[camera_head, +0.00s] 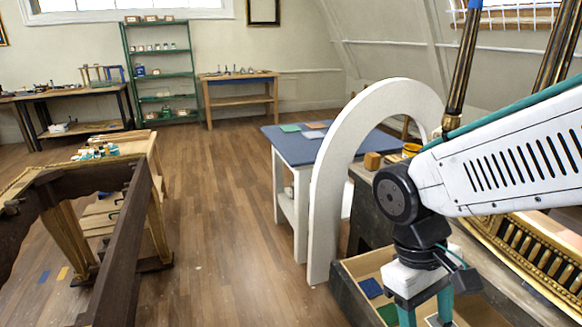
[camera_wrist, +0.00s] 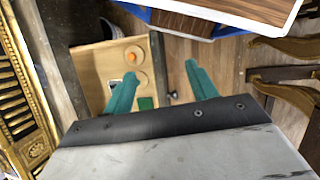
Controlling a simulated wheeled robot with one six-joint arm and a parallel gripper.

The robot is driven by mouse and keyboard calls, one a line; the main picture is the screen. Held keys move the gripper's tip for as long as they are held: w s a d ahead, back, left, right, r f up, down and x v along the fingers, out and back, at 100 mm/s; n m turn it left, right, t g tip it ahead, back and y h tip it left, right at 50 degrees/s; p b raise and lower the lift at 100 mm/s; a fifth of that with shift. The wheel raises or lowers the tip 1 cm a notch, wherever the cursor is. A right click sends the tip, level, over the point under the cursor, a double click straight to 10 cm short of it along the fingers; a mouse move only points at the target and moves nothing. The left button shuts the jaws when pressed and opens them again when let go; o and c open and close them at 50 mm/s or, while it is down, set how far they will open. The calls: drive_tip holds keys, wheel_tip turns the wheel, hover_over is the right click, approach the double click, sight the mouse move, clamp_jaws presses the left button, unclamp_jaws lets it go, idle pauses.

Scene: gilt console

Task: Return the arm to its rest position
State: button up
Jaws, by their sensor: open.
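My gripper (camera_wrist: 160,88) has two teal fingers spread apart with nothing between them. In the head view my gripper (camera_head: 425,310) points down at the lower right, at the end of my white arm, over an open wooden drawer (camera_head: 338,276). Its fingertips run to the bottom edge of that view. In the wrist view the drawer (camera_wrist: 92,62) lies beyond the fingers. Small round pieces and a green patch (camera_wrist: 146,103) show in it.
A gilt carved frame piece (camera_head: 545,255) lies right of the drawer. A white arch (camera_head: 322,215) stands just left of my arm. A blue-topped table (camera_head: 285,137) is behind it. A dark wooden frame (camera_head: 115,265) is at left. The floor (camera_head: 220,200) between is clear.

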drive_tip(key=s+d+r+m+t+y, duration=0.2)
drive_tip(key=s+d+r+m+t, duration=0.2)
drive_tip(key=r, duration=0.4)
drive_tip(key=shift+d+m+y, duration=0.3)
drive_tip(key=shift+d+m, duration=0.2)
drive_tip(key=shift+d, duration=0.6)
drive_tip(key=shift+s, duration=0.1)
idle(1.0)
